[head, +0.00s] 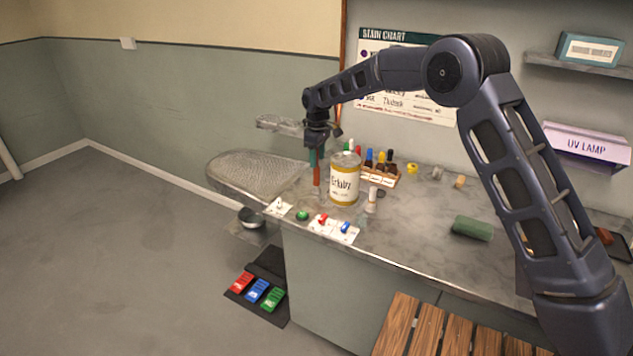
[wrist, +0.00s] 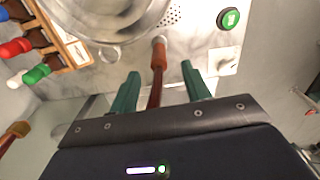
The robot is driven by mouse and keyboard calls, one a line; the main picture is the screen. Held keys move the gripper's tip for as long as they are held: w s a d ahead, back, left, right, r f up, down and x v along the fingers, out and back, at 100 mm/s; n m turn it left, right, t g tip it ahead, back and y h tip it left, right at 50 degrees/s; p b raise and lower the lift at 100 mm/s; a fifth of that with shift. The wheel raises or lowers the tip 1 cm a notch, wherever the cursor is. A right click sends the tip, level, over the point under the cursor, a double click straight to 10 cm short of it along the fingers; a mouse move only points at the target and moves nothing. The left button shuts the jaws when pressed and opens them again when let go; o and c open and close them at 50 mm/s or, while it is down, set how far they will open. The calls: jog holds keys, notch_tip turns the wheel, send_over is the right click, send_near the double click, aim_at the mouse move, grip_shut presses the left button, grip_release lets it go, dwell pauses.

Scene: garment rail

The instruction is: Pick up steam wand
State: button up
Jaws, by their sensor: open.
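The steam wand (head: 317,178) looks like an upright orange-brown rod at the left part of the counter, just left of a labelled can. In the wrist view the wand (wrist: 157,62) runs between the two green fingers, with a pale tip at its far end. My gripper (head: 317,157) is above and around the upper wand, pointing down. In the wrist view my gripper (wrist: 160,82) is open, with a gap visible on both sides of the wand. I cannot tell how the wand is held at its base.
The can (head: 345,180) stands close to the right of the wand. A rack of small bottles (head: 380,170) is behind it. Switches and a green button (head: 302,215) line the counter's front edge. A padded board (head: 258,172) is to the left. A green roll (head: 472,228) lies to the right.

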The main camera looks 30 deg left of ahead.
aim_at(316, 170)
jog(key=shift+w+a+f, duration=0.1)
jog(key=shift+a+f, duration=0.05)
jog(key=shift+f, duration=1.35)
jog(key=shift+w+a+f, duration=0.1)
jog(key=shift+f, duration=1.4)
grip_shut()
